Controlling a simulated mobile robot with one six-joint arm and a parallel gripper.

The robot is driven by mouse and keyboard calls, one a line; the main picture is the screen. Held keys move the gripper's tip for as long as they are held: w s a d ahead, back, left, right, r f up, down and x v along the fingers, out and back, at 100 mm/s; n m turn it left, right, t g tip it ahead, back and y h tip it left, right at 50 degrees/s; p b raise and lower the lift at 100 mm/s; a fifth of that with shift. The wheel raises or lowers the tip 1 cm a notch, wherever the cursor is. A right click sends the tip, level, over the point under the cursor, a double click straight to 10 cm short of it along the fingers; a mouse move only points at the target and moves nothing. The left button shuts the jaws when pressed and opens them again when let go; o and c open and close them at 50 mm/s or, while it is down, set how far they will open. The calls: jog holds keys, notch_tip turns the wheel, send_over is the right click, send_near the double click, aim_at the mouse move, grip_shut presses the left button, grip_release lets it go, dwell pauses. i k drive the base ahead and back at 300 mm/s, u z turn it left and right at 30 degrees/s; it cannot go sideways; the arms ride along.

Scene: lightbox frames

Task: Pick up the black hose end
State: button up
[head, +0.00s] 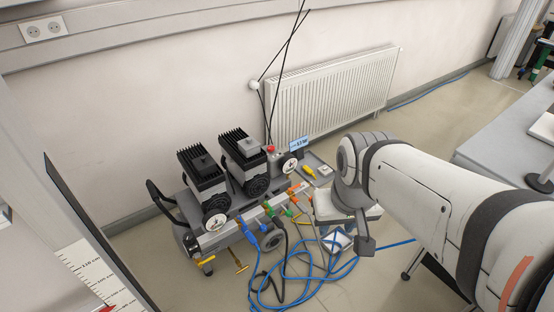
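A black hose (285,262) comes down from the row of coloured fittings on the front of the compressor (205,180) and loops on the floor among blue hose coils (300,283). I cannot tell its loose end apart in the tangle. My gripper (364,243) hangs below the wrist of my arm, to the right of the fittings and hoses and apart from the compressor's motors. One dark grey finger-like part shows; the rest is hidden by the wrist or too small to tell, and I see nothing held in it.
A white radiator (330,95) is on the wall behind the compressor. A grey table (510,140) stands at the right. A panel with a measuring scale (84,265) is at the lower left. Bare floor (440,110) lies between the radiator and the table.

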aim_at(276, 220)
jog(key=z, duration=0.05)
jog(key=i, duration=1)
jog(key=z, duration=0.1)
